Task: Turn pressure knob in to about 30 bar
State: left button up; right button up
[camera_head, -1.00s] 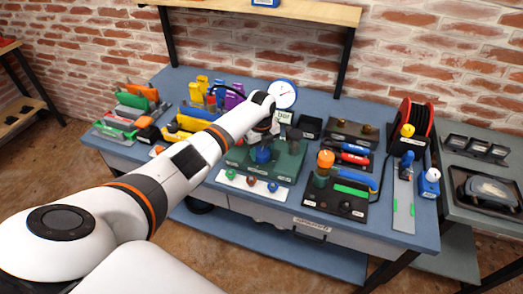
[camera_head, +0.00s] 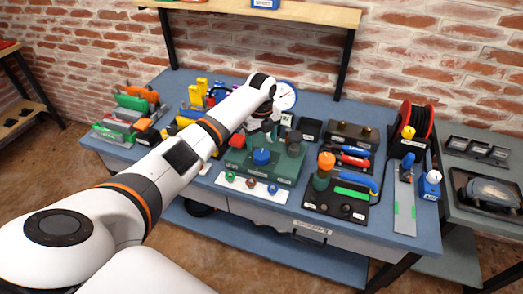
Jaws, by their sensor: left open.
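A blue knob (camera_head: 261,157) stands on top of a dark green block (camera_head: 287,169) near the middle of the bench. A round white pressure gauge (camera_head: 286,95) with a blue rim stands behind it, partly hidden by my left arm; I cannot read its value. My left gripper (camera_head: 264,138) points down just behind and above the blue knob, and it looks apart from it. It is open and empty. My right gripper is not in view.
A white strip with small coloured knobs (camera_head: 252,184) lies in front of the green block. To the right are a black panel with an orange-topped cylinder (camera_head: 325,160) and a red hose reel (camera_head: 418,118). Coloured tools crowd the left. Bare bench shows at the front right.

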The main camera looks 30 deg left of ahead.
aim_at(261, 154)
pick_arm(q)
notch_tip(261, 154, up, 6)
jog(key=shift+b, duration=0.45)
dwell(0.4)
